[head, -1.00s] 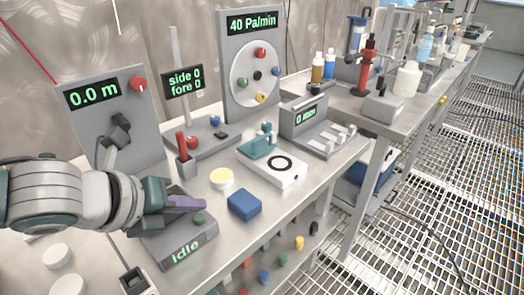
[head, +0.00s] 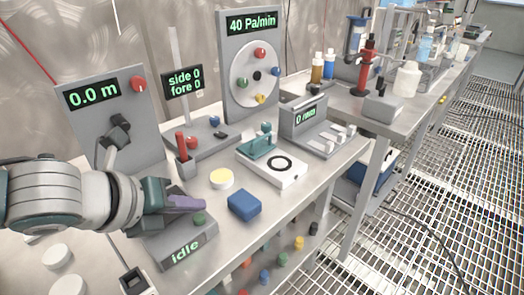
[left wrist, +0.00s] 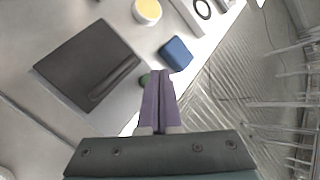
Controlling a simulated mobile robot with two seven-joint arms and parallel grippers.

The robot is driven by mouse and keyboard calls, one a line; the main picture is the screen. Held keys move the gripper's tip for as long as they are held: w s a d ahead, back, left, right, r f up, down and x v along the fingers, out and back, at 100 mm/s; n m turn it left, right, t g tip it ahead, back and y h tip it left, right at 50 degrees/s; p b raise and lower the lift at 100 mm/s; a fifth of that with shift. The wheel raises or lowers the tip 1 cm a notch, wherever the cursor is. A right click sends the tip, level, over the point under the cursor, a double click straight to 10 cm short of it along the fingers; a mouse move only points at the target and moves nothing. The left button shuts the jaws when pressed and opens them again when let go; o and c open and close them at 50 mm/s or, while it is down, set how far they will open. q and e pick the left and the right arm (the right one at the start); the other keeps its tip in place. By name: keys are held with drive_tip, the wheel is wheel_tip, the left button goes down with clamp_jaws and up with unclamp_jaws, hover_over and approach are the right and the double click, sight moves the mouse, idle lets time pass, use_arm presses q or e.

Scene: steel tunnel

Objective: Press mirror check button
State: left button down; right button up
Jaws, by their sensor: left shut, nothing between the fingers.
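A dark grey box (head: 172,250) with a sloped front reading "Idle" stands on the bench at the lower left. A green button (head: 199,219) sits on its top, near the right end. My left gripper (head: 203,204) is shut and empty, its purple fingers reaching over the box. In the head view the fingertips look just above and behind the button; whether they touch it I cannot tell. In the left wrist view the shut fingertips (left wrist: 160,73) are just right of the green button (left wrist: 144,80), which is partly hidden by them. My right gripper is not in view.
A blue block (head: 244,205) and a yellow-topped round dish (head: 221,179) lie right of the box. A holder with a red handle (head: 183,148) stands behind. A panel reading "0.0 m" (head: 92,92) rises behind my left arm. The bench's front edge is close.

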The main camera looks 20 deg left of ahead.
use_arm(q)
drive_tip(key=shift+f, duration=0.1)
drive_tip(key=shift+f, duration=0.3)
drive_tip(key=shift+f+b, duration=0.45)
idle(0.6)
drive_tip(key=shift+r, duration=0.1)
drive_tip(key=shift+r+p, duration=0.75)
drive_tip(key=shift+p, duration=0.2)
drive_tip(key=shift+r, duration=0.1)
wheel_tip(320, 180, up, 5)
drive_tip(key=p, duration=0.5)
